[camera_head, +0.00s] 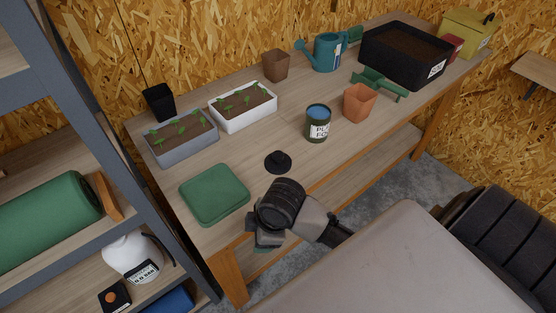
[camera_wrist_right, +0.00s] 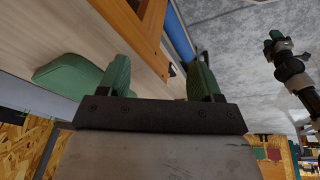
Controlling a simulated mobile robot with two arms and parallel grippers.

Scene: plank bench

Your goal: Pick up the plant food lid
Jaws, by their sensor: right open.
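The plant food lid (camera_head: 278,161), a black disc with a raised knob, lies on the bench near its front edge. The plant food can (camera_head: 319,128), dark green with a white label, stands behind and right of it, its top open on blue contents. My right gripper (camera_head: 262,247) is in front of the bench edge, nearer than the lid and apart from it. In the right wrist view its two green fingers (camera_wrist_right: 160,75) are spread with nothing between. The lid is not seen there. My left gripper (camera_wrist_right: 274,42) shows small at the right; its jaws are unclear.
A green pad (camera_head: 215,194) lies left of the lid and also shows in the right wrist view (camera_wrist_right: 68,77). Seedling trays (camera_head: 243,118), a terracotta pot (camera_head: 359,104) and a watering can (camera_head: 327,54) stand farther back. A shelf rack (camera_head: 150,180) is at left.

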